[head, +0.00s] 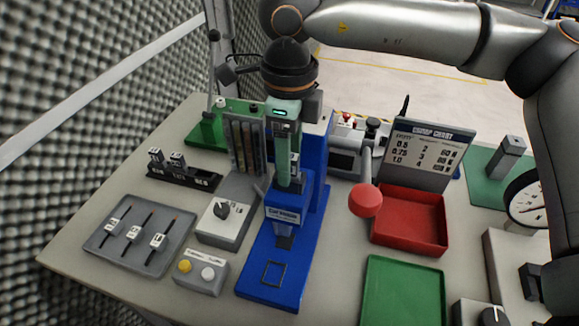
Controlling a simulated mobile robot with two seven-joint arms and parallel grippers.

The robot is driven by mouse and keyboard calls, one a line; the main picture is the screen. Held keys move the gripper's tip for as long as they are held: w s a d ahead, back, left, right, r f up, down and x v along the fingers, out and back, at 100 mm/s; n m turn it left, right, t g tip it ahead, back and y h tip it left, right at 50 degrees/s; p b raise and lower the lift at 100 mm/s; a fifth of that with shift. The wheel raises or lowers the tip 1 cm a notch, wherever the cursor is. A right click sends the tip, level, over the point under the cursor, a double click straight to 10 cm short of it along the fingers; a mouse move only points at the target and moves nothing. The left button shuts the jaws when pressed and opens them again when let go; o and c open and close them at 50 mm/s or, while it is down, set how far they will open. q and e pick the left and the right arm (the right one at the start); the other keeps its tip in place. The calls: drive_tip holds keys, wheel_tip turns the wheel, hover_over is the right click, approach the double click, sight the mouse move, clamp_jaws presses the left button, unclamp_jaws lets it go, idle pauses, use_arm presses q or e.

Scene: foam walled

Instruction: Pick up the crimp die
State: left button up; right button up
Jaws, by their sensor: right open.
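My right gripper (284,180) points down in front of the blue crimp press (288,215). The sides of its teal fingers show, and it is open. A small grey block (295,162), which looks like a crimp die, shows just right of the fingers; whether it lies between them or touches them I cannot tell. Two similar grey dies, one on the left (155,157) and one on the right (177,160), stand in a black rack (200,180) at the left, whose right part looks empty. My left gripper is not in view.
A grey tray with leads (105,250), a knob box (222,222) and a button box (200,273) lie left of the press. A lever with a red ball (365,200) juts out above a red bin (425,215). A green tray (400,295) is at front right.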

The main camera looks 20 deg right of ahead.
drive_tip(key=shift+f, duration=0.1)
drive_tip(key=shift+c, duration=0.2)
clamp_jaws()
idle(0.4)
